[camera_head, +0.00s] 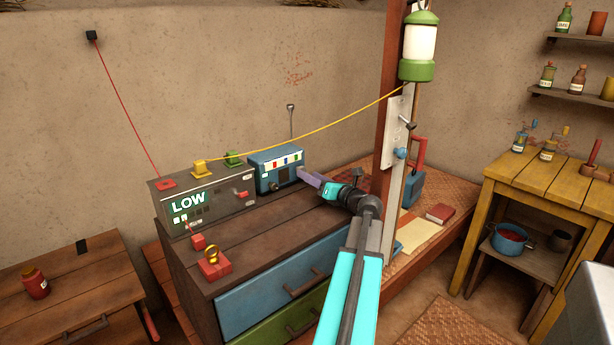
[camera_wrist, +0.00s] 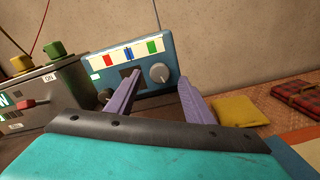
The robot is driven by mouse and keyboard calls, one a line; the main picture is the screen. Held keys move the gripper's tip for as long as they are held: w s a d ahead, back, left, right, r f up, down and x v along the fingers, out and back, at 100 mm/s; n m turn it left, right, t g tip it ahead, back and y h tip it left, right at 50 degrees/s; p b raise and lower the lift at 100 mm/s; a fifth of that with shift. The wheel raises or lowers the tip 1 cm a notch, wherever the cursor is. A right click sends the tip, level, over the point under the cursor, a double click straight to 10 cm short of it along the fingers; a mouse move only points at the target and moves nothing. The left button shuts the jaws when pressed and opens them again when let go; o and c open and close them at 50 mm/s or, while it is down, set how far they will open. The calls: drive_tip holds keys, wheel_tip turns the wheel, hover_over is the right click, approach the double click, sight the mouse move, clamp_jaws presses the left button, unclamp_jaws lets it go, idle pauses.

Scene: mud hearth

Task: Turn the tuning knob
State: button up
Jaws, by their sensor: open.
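The blue radio (camera_head: 262,161) stands at the back of the dark wooden cabinet top, against the wall. In the wrist view its front (camera_wrist: 152,49) faces me, with a white strip of red, blue and green marks. A round grey knob (camera_wrist: 159,72) sits right of a dark square on that front. My gripper (camera_wrist: 160,78) is open and empty, its purple fingers on either side of the knob in the picture. Whether they reach around it or stop short, I cannot tell. In the head view my gripper (camera_head: 302,173) is close before the radio and hides the knob.
A grey box (camera_head: 205,200) showing "LOW" stands left of the radio, with red, yellow and green terminals on top. A yellow wire (camera_head: 330,124) runs to a green-and-white lantern (camera_head: 418,48) by the post.

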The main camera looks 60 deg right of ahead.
drive_tip(key=shift+v, duration=2)
